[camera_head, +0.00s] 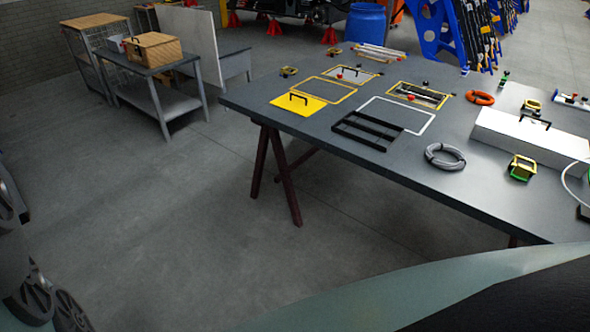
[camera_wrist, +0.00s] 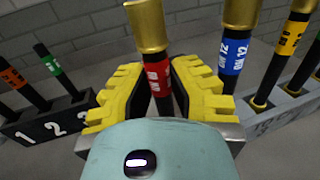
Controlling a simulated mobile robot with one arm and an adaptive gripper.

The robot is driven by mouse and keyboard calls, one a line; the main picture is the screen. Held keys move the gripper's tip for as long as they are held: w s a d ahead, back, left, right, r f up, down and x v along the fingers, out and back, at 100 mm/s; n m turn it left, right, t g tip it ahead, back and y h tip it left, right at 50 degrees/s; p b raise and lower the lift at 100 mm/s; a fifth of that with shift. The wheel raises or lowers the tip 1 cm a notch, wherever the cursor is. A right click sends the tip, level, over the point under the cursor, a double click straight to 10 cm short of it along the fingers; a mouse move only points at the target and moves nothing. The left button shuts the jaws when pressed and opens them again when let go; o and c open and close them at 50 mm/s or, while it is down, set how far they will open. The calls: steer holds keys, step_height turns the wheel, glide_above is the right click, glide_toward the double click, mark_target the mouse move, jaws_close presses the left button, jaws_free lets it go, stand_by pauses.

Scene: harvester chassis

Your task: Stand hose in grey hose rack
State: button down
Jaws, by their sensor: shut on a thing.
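In the wrist view my gripper (camera_wrist: 161,84), with its yellow ridged fingers, is shut on a black hose (camera_wrist: 154,60) with a gold end fitting and a red band. The hose points up, slightly tilted; its lower end is hidden by the gripper. The grey hose rack (camera_wrist: 262,124) is at the right, partly cut off by the frame. Hoses with gold fittings and yellow-orange bands stand in it. A blue-banded hose (camera_wrist: 231,57) is just right of my gripper; its foot is hidden, so I cannot tell where it stands. The head view shows neither gripper nor rack.
A black rack (camera_wrist: 45,128) numbered 1, 2, 3 at the left of the wrist view holds an orange-banded and a green-banded hose. A brick wall is behind. In the head view a long dark table (camera_head: 300,68) carries cables and tools; the floor (camera_head: 170,220) left of it is clear.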

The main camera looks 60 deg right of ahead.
steer(key=c, duration=1)
jaws_free()
steer(key=shift+o, duration=0.2)
steer(key=shift+d, duration=0.1)
steer(key=v, duration=1.2)
